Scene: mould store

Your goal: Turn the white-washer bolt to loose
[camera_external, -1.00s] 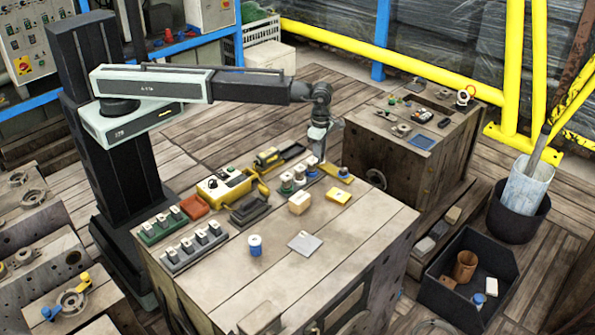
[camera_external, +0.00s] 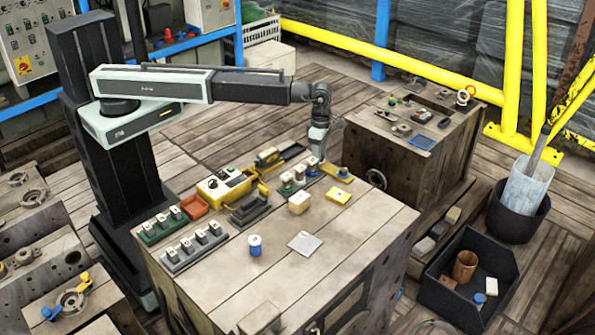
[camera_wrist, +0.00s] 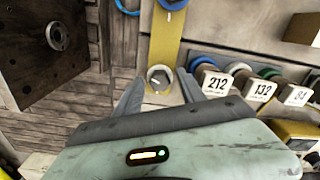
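The white-washer bolt (camera_wrist: 160,79) shows in the wrist view as a grey hex head with a pale ring around it. It sits at the near end of a yellow plate (camera_wrist: 165,42). A blue-ringed bolt (camera_wrist: 173,3) is at the plate's other end. My gripper (camera_wrist: 158,90) is open, with one finger on each side of the white-washer bolt; I cannot tell whether they touch it. In the external view my gripper (camera_external: 318,152) points down over the left end of the yellow plate (camera_external: 338,172) and hides the white-washer bolt there.
Blocks labelled 212 (camera_wrist: 217,84), 132 (camera_wrist: 262,88) and 84 (camera_wrist: 298,95), with coloured rings behind them, stand close to the right finger in the wrist view. The bench's front right is clear.

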